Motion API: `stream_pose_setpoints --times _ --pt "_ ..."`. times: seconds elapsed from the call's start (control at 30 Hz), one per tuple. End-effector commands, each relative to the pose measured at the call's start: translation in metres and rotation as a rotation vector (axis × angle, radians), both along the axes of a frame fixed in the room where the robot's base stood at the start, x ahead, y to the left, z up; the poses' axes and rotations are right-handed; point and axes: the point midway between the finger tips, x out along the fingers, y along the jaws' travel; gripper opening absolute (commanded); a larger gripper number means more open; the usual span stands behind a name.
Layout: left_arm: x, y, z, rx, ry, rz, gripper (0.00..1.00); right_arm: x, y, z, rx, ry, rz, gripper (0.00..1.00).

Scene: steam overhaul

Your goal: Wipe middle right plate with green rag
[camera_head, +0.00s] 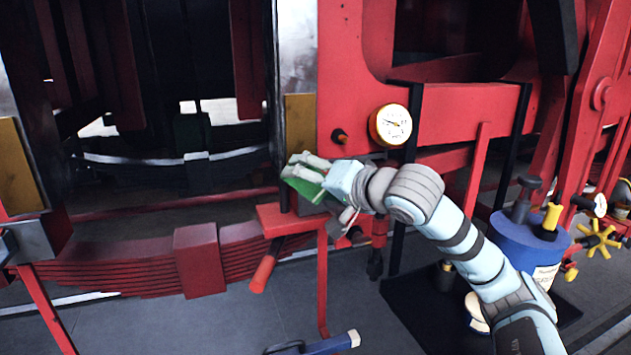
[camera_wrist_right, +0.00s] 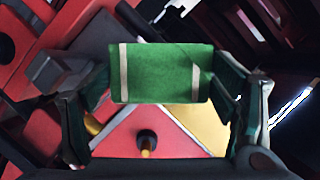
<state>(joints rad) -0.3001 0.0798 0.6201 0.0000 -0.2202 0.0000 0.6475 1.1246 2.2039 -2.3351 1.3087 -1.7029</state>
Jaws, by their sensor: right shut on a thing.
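My right gripper (camera_head: 312,172) is shut on the green rag (camera_head: 302,186), in the middle of the head view. In the right wrist view the green rag (camera_wrist_right: 160,76), with white stripes, spans the space between the two fingers. Just above the gripper in the head view is an upright plate, bare metal at the top (camera_head: 296,45) and brass-yellow below (camera_head: 300,120). The brass part (camera_wrist_right: 203,122) also shows beyond the rag in the wrist view. I cannot tell whether the rag touches the plate. My left gripper is not in view.
A round gauge (camera_head: 390,125) and a black knob (camera_head: 339,136) are on the red frame to the right. A red ledge (camera_head: 283,219) with a red handle (camera_head: 264,270) lies below the gripper. A blue-topped canister (camera_head: 525,245) stands at right. Another brass plate (camera_head: 22,165) is far left.

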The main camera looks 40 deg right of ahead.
Motion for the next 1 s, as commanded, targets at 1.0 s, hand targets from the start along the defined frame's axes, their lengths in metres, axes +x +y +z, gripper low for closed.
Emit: stream_pose_setpoints --times 1.0 --pt "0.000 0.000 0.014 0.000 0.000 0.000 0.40 0.014 -0.005 0.002 0.002 -0.001 0.001 0.56"
